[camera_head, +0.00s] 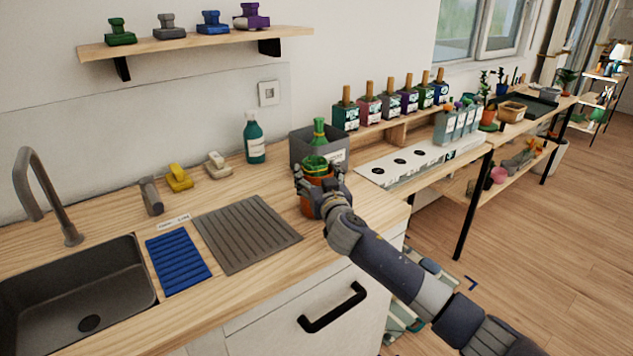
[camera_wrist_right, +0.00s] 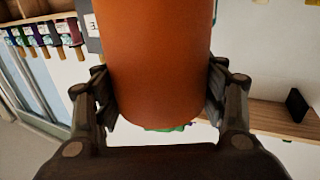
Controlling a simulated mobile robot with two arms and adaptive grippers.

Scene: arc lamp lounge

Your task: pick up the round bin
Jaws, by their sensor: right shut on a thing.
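The round bin (camera_head: 311,205) is an orange-brown cylinder, with something green showing at its top. It is near the counter's right end, in front of a grey box; I cannot tell whether its base touches the counter. My right gripper (camera_head: 319,180) is shut on it, with fingers on both sides, and hides part of its wall. In the right wrist view the bin (camera_wrist_right: 160,65) fills the middle between the two fingers of the gripper (camera_wrist_right: 160,95). My left gripper is not in view.
The grey box (camera_head: 303,147) with a green item stands close behind the bin. A teal bottle (camera_head: 254,142) is to its left. A grey ribbed mat (camera_head: 246,232) and the sink (camera_head: 80,290) lie further left. Several bottles (camera_head: 345,115) line a shelf at the right.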

